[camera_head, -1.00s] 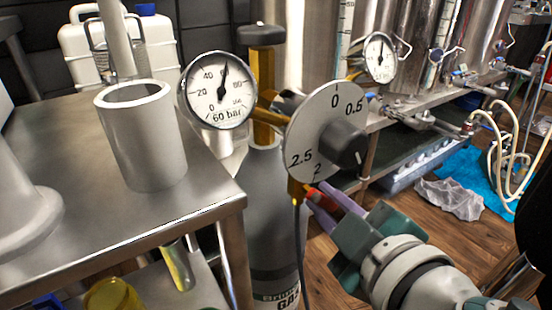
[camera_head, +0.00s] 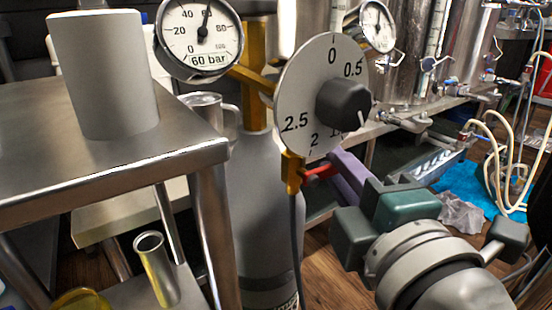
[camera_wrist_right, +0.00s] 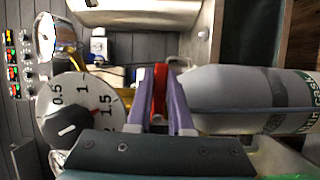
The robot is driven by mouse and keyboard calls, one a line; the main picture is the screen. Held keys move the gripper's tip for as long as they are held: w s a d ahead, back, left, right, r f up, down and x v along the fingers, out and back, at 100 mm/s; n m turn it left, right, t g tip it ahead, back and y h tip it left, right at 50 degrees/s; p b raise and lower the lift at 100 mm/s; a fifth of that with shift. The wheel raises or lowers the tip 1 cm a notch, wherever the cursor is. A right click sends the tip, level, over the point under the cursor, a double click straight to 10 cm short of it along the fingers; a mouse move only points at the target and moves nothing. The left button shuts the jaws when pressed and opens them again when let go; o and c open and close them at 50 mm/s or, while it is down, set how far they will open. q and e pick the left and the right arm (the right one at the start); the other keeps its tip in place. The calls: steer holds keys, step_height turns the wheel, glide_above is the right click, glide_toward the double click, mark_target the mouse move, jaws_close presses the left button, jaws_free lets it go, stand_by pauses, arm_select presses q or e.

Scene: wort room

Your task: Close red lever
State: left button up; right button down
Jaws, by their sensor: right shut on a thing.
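The red lever (camera_head: 321,171) sits on the brass valve (camera_head: 291,172) below the regulator's round white dial (camera_head: 300,110). It points right and slightly upward in the head view. My right gripper (camera_head: 345,172) reaches in from the lower right, with its purple fingers at the lever's free end. In the right wrist view the red lever (camera_wrist_right: 160,88) lies between the two purple fingers (camera_wrist_right: 163,105), which are shut on it. The fingers hide part of the lever. My left gripper is not in view.
A grey gas cylinder (camera_head: 262,205) stands below the valve, with a hose hanging in front. A pressure gauge (camera_head: 198,38) is at upper left. A steel table (camera_head: 100,175) with a grey cup (camera_head: 108,75) fills the left. Steel tanks (camera_head: 415,60) stand behind.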

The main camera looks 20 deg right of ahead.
steer(key=shift+r+n, duration=0.15)
steer(key=shift+n, duration=0.15)
stand_by(0.4)
steer(key=c, duration=0.8)
jaws_free()
steer(key=s, duration=0.3)
steer(key=s+b, duration=0.1)
steer(key=s, duration=0.2)
steer(key=s+b, duration=0.1)
steer(key=s, duration=0.3)
steer(key=shift+a, duration=0.25)
